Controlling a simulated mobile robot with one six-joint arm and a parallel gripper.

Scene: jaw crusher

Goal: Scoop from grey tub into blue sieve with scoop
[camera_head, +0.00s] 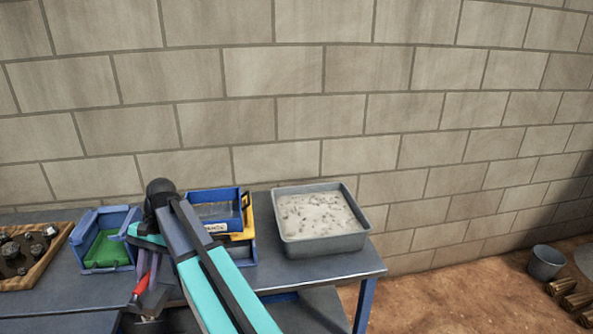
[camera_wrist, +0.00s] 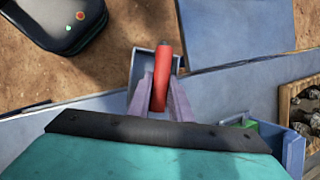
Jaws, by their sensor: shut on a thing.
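The grey tub (camera_head: 362,243) stands at the right end of the bench in the head view, holding pale, lumpy material. The blue sieve (camera_head: 216,228) appears to be the blue-framed box left of the tub, on top of a yellow piece; my arm partly hides it. My gripper (camera_head: 148,272) is shut on the scoop's red handle (camera_head: 140,285), left of the sieve and near the bench's front. In the wrist view my gripper (camera_wrist: 158,100) grips the red handle (camera_wrist: 162,70), with the scoop's grey pan (camera_wrist: 145,62) beyond it. Whether the pan holds anything is unclear.
A blue bin (camera_head: 125,216) with a green thing (camera_head: 105,250) inside stands left of my gripper. A wooden tray (camera_head: 45,268) of dark rocks lies at the far left. A block wall (camera_head: 300,110) closes off the back. A bucket (camera_head: 546,262) stands on the ground at right.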

